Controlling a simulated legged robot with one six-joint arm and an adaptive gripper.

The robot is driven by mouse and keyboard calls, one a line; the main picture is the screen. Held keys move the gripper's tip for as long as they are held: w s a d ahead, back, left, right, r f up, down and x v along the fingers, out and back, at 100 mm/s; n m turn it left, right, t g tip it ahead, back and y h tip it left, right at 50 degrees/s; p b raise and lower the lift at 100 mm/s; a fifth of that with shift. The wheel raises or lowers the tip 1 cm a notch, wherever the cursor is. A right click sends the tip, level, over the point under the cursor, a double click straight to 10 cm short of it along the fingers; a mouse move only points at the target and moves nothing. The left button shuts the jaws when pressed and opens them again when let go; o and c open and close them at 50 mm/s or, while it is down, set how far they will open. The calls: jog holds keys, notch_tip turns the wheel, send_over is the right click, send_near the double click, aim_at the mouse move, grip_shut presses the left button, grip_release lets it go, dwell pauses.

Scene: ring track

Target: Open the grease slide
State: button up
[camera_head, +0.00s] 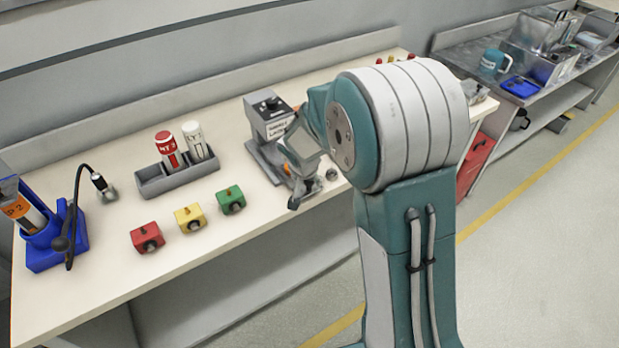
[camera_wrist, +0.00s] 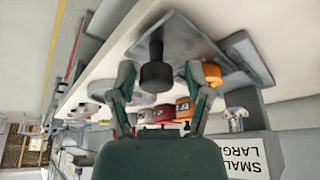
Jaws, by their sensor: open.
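A grey device (camera_head: 268,117) with a white label stands on the bench behind my gripper. In the wrist view, the label (camera_wrist: 242,155) reads "SMALL" and "LARG". A grey plate (camera_wrist: 190,42) carries a black knob (camera_wrist: 157,72) and, to its right, an orange part (camera_wrist: 232,74). No part is marked as the grease slide, and I cannot tell which one it is. My gripper (camera_wrist: 162,82) is open, with its fingers on either side of the black knob; I cannot tell whether they touch it. In the head view, my gripper (camera_head: 302,182) is low over the bench, partly hidden by my arm.
A grey caddy (camera_head: 178,178) holds a red bottle (camera_head: 168,149) and a white bottle (camera_head: 196,141). Red (camera_head: 147,237), yellow (camera_head: 190,217) and green (camera_head: 231,199) blocks line the front. A blue holder (camera_head: 60,238) is at left. Another bench (camera_head: 525,92) stands at right.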

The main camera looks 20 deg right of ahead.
jog(key=shift+d+r, duration=0.1)
jog(key=shift+r, duration=0.05)
jog(key=shift+r, duration=0.2)
jog(key=v, duration=1.1)
jog(key=shift+a+r, duration=0.15)
jog(key=shift+a, duration=0.1)
jog(key=shift+s, duration=0.15)
jog(key=s+d+r+n+y, duration=0.1)
jog(key=s+r, duration=0.3)
jog(key=s, duration=0.7)
jog(key=s+d+r+n+t+y, duration=0.1)
jog(key=s+r+n, duration=0.3)
jog(key=s, duration=0.8)
jog(key=shift+s+d+r+t, duration=0.25)
jog(key=shift+d+r+t, duration=0.05)
jog(key=shift+d+r, duration=0.1)
